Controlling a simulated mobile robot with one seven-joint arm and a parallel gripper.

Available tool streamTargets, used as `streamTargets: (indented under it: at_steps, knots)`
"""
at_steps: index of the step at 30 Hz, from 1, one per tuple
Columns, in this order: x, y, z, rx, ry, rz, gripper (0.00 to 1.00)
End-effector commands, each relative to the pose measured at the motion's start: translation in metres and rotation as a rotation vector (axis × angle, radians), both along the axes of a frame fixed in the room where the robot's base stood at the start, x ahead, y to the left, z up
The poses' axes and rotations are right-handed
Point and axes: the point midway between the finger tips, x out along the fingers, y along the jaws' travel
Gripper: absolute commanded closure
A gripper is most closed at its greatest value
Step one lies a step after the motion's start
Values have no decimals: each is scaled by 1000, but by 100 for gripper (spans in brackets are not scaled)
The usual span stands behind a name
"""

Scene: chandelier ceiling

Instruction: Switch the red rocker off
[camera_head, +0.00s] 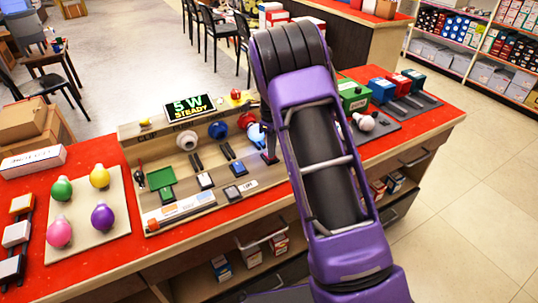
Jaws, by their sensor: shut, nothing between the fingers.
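A wooden test panel (150,180) stands on the red counter, with a lit sign reading "5 W STEADY" (189,107) on its back edge. A small dark red piece (270,158), which looks like the red rocker, shows at the panel's right part, just left of my purple arm. My gripper (269,143) is a dark, narrow shape directly above it, shut and empty, partly hidden by the arm. I cannot tell whether it touches the rocker or which way the rocker is tilted. A blue rocker (237,168) and a pale rocker (205,181) lie to the left.
Coloured bulbs on a board (88,225) and several block switches (16,235) are at the left. A green box (352,96) and a loose bulb (364,122) stand right of my arm.

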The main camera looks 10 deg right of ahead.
Motion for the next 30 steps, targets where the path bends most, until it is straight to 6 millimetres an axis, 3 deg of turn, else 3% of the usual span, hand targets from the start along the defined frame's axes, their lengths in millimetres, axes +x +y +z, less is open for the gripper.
streamTargets:
  at_steps: [14,30]
  knots:
    - [0,0,-4,0,0,0,100]
    - [0,0,37,1,-1,0,100]
